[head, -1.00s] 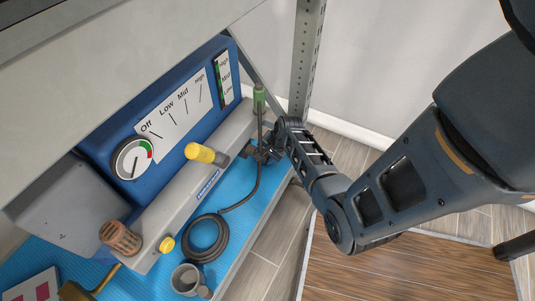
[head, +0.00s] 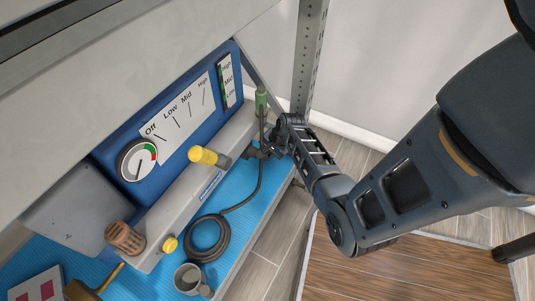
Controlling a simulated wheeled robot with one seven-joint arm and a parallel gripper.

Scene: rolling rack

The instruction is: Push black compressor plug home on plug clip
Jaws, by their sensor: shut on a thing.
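The compressor is a blue panel with a dial and a long grey body (head: 203,185) on the rack's blue-matted shelf. A black cable runs from a coil (head: 208,238) up to the right end of the body, where my gripper (head: 268,150) is shut on the black plug. The plug and the plug clip are small, dark and mostly hidden by my fingers, so I cannot tell how far the plug sits in the clip.
A yellow-capped part (head: 203,156) sticks out of the grey body to the left of my gripper. A grey mug (head: 188,279), a brown ribbed cylinder (head: 125,238) and a brass piece (head: 85,291) are at the near left. A perforated rack post (head: 309,60) rises close behind my arm.

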